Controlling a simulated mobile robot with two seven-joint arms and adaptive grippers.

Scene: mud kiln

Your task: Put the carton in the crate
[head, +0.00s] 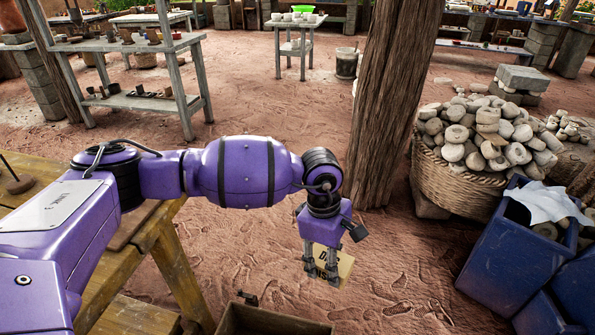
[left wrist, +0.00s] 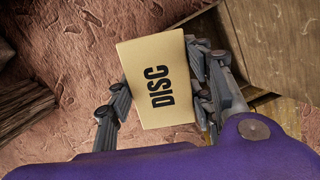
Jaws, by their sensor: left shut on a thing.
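The carton (head: 328,265) is a small tan box with dark lettering. The crate (head: 280,319) is an open wooden box at the bottom edge of the head view, cut off by the frame. The carton is held above the ground, up and to the right of the crate in the picture. My right gripper is in neither view.
A wooden table (head: 150,245) stands at the left under my left arm. A thick wooden post (head: 384,110) rises behind the gripper. A basket of stones (head: 460,185) and blue bins (head: 515,250) stand at the right.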

